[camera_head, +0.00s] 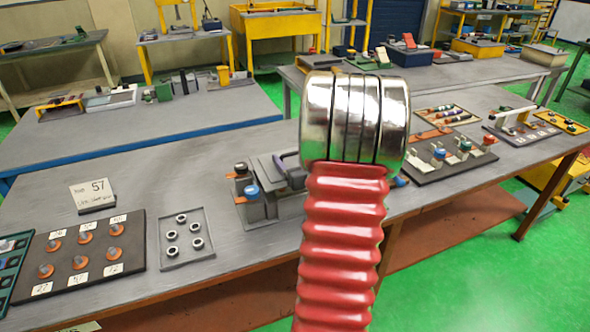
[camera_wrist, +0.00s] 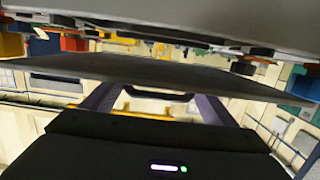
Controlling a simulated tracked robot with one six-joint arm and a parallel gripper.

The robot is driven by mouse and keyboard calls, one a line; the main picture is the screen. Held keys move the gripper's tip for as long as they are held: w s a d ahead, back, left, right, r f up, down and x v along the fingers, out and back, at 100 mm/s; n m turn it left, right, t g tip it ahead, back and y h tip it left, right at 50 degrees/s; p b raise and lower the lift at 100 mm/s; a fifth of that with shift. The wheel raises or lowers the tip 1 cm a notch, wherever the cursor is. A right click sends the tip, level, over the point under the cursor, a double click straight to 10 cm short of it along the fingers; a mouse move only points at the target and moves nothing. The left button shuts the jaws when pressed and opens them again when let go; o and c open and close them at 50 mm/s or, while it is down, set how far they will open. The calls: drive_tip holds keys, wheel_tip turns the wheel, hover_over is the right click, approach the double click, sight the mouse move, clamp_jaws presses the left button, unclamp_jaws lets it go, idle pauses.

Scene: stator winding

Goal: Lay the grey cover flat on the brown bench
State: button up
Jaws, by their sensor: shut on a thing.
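The grey cover (camera_wrist: 170,76) is a thin flat sheet that crosses the wrist view, a little tilted there. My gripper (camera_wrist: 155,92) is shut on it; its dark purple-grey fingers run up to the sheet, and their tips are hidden. In the head view, part of my gripper (camera_head: 291,170) shows beside my arm, which hides most of it and perhaps the cover. The brown bench (camera_head: 130,190) has a grey top and brown frame and fills the front. I cannot tell whether the cover touches it.
On the bench lie a tray of several rings (camera_head: 187,237), a dark board of orange-based pegs (camera_head: 90,255) and a sign marked 57 (camera_head: 92,194). A grey fixture with a blue knob (camera_head: 252,198) stands beside my gripper. Bare top lies behind the trays.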

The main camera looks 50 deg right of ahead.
idle(0.3)
drive_tip(key=shift+f, duration=2)
drive_tip(key=o, duration=1.5)
drive_tip(key=shift+f, duration=0.15)
drive_tip(key=v, duration=1.2)
